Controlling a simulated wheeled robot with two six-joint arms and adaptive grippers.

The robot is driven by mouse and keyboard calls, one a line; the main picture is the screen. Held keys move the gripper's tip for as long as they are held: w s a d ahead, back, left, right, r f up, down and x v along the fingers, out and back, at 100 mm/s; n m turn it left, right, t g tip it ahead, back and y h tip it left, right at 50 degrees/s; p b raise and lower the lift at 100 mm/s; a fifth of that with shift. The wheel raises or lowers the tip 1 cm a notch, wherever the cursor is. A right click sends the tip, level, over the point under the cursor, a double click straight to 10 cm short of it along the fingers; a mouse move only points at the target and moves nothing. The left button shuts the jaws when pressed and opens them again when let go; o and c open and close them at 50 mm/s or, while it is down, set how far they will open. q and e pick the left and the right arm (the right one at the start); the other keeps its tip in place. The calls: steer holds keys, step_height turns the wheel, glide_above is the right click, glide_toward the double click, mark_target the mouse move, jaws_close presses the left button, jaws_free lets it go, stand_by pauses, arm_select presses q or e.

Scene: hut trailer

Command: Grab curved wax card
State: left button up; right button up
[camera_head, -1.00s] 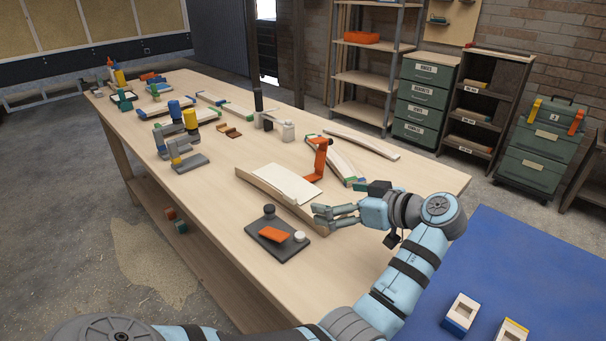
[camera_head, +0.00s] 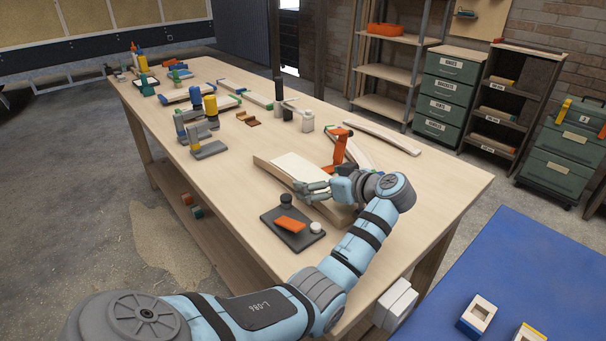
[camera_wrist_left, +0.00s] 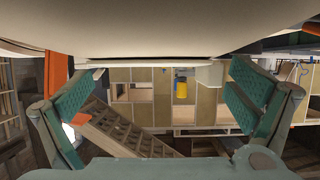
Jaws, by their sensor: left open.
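A thin pale card (camera_head: 292,165) lies on a curved wooden form (camera_head: 268,172) on the bench. An orange slab (camera_head: 290,224) lies on a dark tray (camera_head: 272,238) nearer me. I cannot tell for sure which is the curved wax card. My left gripper (camera_head: 306,190) is over the near right end of the pale card, hiding part of it; contact cannot be told. In the left wrist view my left gripper (camera_wrist_left: 167,72) is open with nothing between its pads, and a pale surface (camera_wrist_left: 160,20) fills the top.
An orange clamp (camera_head: 341,146) stands just behind my gripper. Blue and yellow tools stand farther left. The front of the wooden bench (camera_head: 225,190) left of the tray is clear.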

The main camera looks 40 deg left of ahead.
arm_select(q)
steer(key=shift+d, duration=0.15)
steer(key=c, duration=0.9)
steer(key=shift+o, duration=0.2)
steer(key=shift+r, duration=0.1)
